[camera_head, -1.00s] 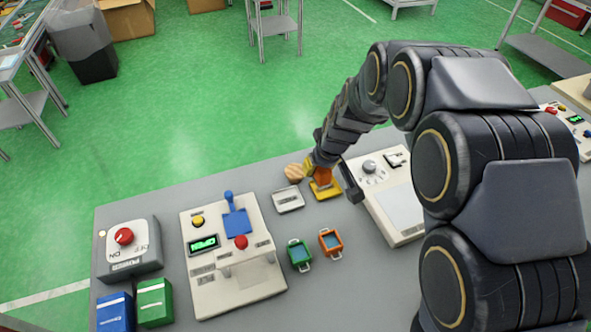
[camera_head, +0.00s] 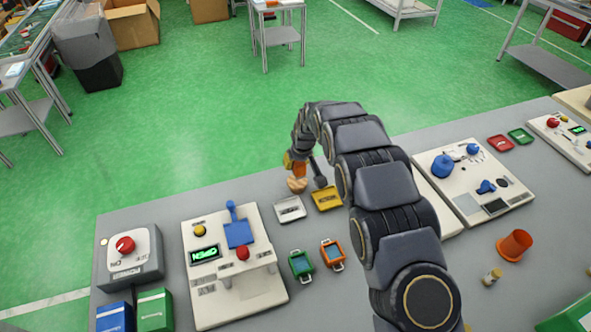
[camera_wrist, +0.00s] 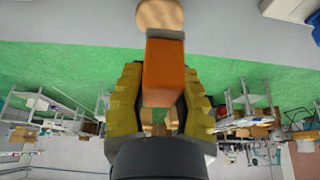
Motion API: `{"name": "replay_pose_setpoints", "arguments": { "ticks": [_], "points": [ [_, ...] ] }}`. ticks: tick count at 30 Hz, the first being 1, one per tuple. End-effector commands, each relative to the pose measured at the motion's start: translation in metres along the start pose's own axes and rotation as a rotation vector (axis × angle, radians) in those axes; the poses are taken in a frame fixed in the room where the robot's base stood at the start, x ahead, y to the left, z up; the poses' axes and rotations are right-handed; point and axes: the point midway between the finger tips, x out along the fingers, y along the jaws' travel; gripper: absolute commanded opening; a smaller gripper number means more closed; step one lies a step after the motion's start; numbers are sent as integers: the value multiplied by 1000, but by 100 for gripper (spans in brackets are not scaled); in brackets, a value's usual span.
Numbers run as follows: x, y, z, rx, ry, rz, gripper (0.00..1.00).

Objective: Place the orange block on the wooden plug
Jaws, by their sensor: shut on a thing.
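The orange block (camera_wrist: 165,75) is between the yellow fingers of my gripper (camera_wrist: 160,92) in the wrist view. In the head view my gripper (camera_head: 293,163) is at the far table edge, with the orange block (camera_head: 299,169) showing just above the wooden plug. The wooden plug (camera_head: 297,184) is a tan rounded piece behind the white tray. It also shows in the wrist view (camera_wrist: 160,14), just beyond the block's end and partly cut off by the frame. I cannot tell whether block and plug touch.
A white tray (camera_head: 290,208) and a yellow tray (camera_head: 327,199) lie in front of the plug. A panel with a blue lever (camera_head: 238,228) stands at left. An orange cup (camera_head: 514,245) is at right.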

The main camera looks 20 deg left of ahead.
Motion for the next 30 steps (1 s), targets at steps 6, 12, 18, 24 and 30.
{"name": "replay_pose_setpoints", "arguments": {
  "ticks": [6, 12, 18, 24, 30],
  "points": [
    [15, 2, -6, 0, 3, 0, 0],
    [29, 3, -6, 0, -1, 0, 0],
    [53, 2, 5, -2, -3, 0, 0],
    [52, 3, 4, -1, 0, 0, 0],
    [55, 3, 5, -1, 0, 1, 48]
  ]
}}
